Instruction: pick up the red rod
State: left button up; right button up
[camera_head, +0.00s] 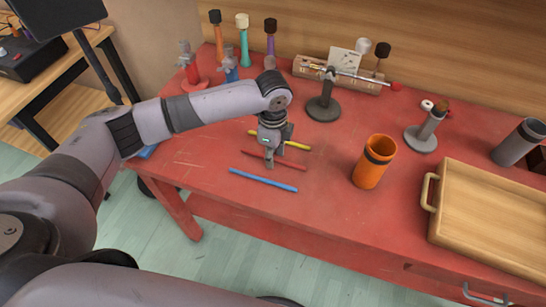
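The thin red rod (291,165) lies on the red table, between a yellow rod (298,146) behind it and a blue rod (264,180) in front. My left gripper (269,163) points down over the middle of the red rod and hides a short part of it. Its fingertips are close to the rod, but they overlap from this angle. I cannot tell whether they are apart or touching the rod. My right gripper is not in view.
An orange cup (371,165) stands right of the rods. A wooden tray (440,191) with a handle is at the far right. A dark stand (324,108) and several colored mallets are behind. The table between rods and cup is clear.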

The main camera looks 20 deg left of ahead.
pick_arm(q)
jog(key=shift+c, duration=0.3)
grip_shut()
dwell(0.3)
notch_tip(320, 180, up, 20)
jog(key=b, duration=0.1)
dwell(0.4)
